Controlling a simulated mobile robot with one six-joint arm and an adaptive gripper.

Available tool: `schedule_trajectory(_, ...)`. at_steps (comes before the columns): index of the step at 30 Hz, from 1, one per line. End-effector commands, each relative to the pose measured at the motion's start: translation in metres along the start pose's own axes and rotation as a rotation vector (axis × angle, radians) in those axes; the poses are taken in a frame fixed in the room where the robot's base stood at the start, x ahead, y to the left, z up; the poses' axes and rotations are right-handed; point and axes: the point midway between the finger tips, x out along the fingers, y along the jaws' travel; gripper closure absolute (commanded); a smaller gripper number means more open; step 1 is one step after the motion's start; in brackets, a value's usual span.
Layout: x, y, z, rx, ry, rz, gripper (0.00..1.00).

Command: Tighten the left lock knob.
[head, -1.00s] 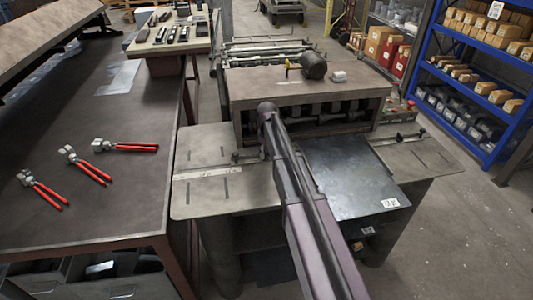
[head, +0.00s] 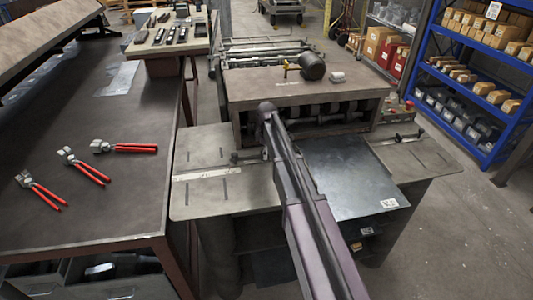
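The forming machine (head: 305,90) stands in the middle of the head view, with a flat grey table wing on each side. On the left wing (head: 215,197), a small dark lock fitting (head: 236,157) sits by the guide rail, close to the machine body. It is too small to make out the knob's shape. A similar fitting (head: 398,137) is on the right wing. My arm reaches up from the bottom to the machine's front edge, just right of the left fitting. My gripper is hidden behind the arm, so its contact with the knob cannot be seen.
A dark metal sheet (head: 350,178) lies on the machine's front, right of my arm. A workbench (head: 90,190) with several red-handled pliers (head: 85,165) stands on the left. A blue shelf (head: 470,85) with boxes is at the back right. Open floor lies at the right.

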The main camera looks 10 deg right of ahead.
Motion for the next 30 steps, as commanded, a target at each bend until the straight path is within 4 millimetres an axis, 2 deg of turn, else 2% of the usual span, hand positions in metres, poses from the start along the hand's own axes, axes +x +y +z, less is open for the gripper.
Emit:
schedule_trajectory(13, 0.0, 0.004, -0.001, -0.296, 0.0, 0.001, 0.5)
schedule_trajectory(15, -0.012, 0.004, 0.0, -0.29, 0.0, 0.001, 0.5)
schedule_trajectory(30, -0.054, 0.003, 0.0, -0.286, 0.0, 0.0, 0.5)
